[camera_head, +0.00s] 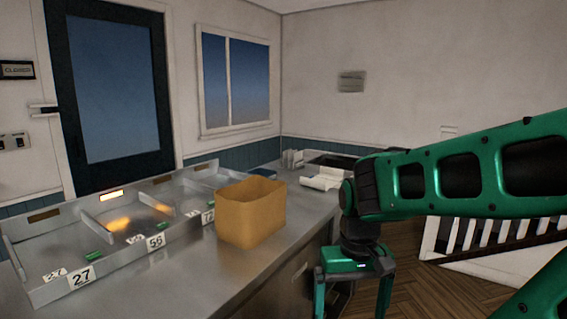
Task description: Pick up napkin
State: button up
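My gripper (352,300) hangs downward at the bottom centre-right, in front of the counter's right side and over the wooden floor. Its two green fingers are spread apart, nothing shows between them, and their tips are cut off by the lower edge. A white, flat, folded-looking item (320,179) lies on the far end of the counter, left of my arm; it may be the napkin, but it is too small to be sure. My gripper is nearer to the camera than this item and apart from it. My arm hides part of the counter's far right end.
A brown paper bag (250,212) stands open on the metal counter (207,270). Left of it is a divided metal tray (112,275) with number cards and small green items. Small upright white items (292,159) stand at the back. A white railing (490,240) is at right.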

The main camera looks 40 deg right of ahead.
aim_at(285, 154)
jog(key=z, duration=2.3)
jog(key=i, duration=3.65)
